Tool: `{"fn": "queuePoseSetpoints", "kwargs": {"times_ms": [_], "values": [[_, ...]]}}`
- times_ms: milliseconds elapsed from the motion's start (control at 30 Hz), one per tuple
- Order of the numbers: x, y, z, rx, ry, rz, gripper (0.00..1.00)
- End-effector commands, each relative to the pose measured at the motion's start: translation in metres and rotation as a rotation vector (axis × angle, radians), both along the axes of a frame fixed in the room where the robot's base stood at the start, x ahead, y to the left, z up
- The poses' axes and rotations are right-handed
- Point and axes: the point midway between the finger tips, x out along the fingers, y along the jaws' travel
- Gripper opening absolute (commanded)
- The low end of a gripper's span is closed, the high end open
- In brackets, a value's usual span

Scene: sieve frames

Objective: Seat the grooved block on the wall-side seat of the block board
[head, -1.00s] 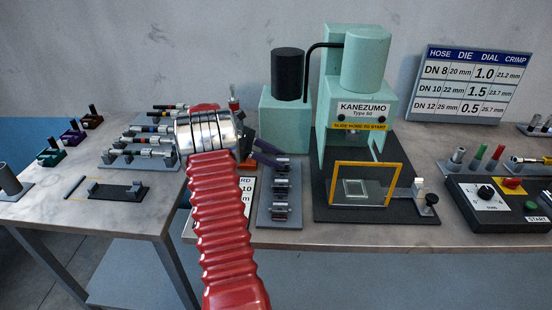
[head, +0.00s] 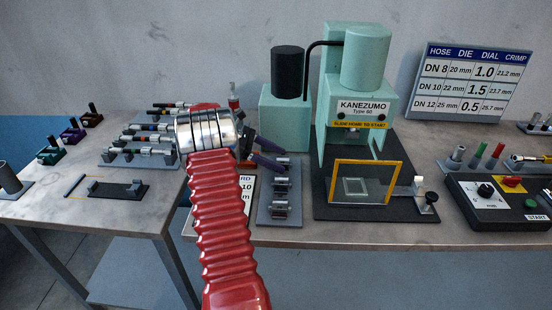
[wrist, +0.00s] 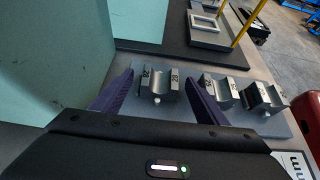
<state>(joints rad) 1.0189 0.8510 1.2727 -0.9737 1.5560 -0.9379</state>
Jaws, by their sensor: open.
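The block board (head: 264,205) is a grey plate on the bench, left of the press. It bears grooved metal blocks in a row: a wall-side block (wrist: 158,86), a middle block (head: 281,188) and a near block (head: 280,210). My gripper (wrist: 159,76) is open, its purple fingers on either side of the wall-side block, with visible gaps to it. That block stands upright, groove up, at the board's wall-side end. Whether it is fully down on its seat cannot be told. In the head view my gripper (head: 278,156) shows partly behind my red arm.
The teal press (head: 365,95) and its yellow-framed guard (head: 364,183) stand right of the board. A teal pump unit (head: 285,120) stands behind it. A control box (head: 497,206) is at right.

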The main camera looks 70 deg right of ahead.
Motion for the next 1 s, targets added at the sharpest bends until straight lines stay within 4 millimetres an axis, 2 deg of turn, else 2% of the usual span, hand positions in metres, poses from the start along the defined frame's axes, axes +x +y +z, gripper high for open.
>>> {"fn": "queuePoseSetpoints", "kwargs": {"times_ms": [233, 367, 567, 1000], "values": [[0.002, 0.001, 0.0, 0.001, -0.001, 0.0, 0.67], [0.009, 0.002, 0.004, 0.0, -0.001, 0.001, 0.67], [0.033, 0.007, 0.018, -0.001, -0.001, 0.002, 0.67], [0.099, 0.022, 0.054, -0.001, -0.002, 0.002, 0.67]]}}
